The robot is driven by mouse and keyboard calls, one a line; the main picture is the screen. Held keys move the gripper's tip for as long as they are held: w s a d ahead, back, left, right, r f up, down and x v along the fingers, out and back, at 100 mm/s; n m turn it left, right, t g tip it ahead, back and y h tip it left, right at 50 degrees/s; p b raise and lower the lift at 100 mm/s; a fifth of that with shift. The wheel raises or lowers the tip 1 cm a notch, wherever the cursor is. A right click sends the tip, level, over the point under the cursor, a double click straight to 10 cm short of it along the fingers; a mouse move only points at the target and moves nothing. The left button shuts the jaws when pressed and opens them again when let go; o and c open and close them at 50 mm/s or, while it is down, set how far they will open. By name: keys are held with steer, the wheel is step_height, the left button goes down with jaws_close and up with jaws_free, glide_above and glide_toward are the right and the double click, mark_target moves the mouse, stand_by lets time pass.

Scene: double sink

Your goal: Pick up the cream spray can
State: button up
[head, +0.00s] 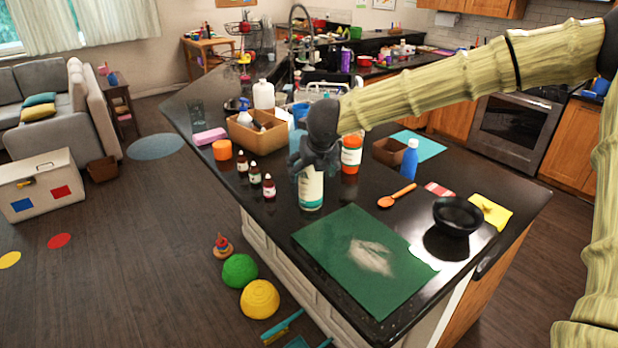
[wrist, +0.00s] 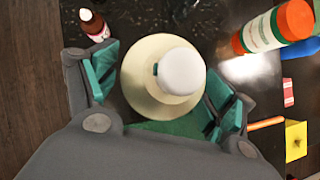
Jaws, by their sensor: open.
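The cream spray can (head: 311,192) stands upright on the dark counter, with a white and teal body in the head view. My gripper (head: 312,170) is directly above it and hides its top. In the wrist view I look down on the can's white cap and cream shoulder (wrist: 147,88). My gripper (wrist: 164,90) is open, with one teal-padded finger on each side of the can. I cannot tell whether either pad touches it.
An orange-and-white bottle (head: 351,155) stands close behind to the right. Small dark dropper bottles (head: 269,187) stand to the left. A green mat (head: 340,262) lies in front, with a black bowl (head: 458,215) to its right. A cardboard box (head: 252,137) is behind.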

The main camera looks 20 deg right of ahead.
steer(key=shift+w+f, duration=0.15)
steer(key=shift+f, duration=0.15)
steer(key=shift+c, duration=0.3)
steer(key=c, duration=1.4)
steer(key=shift+r, duration=0.15)
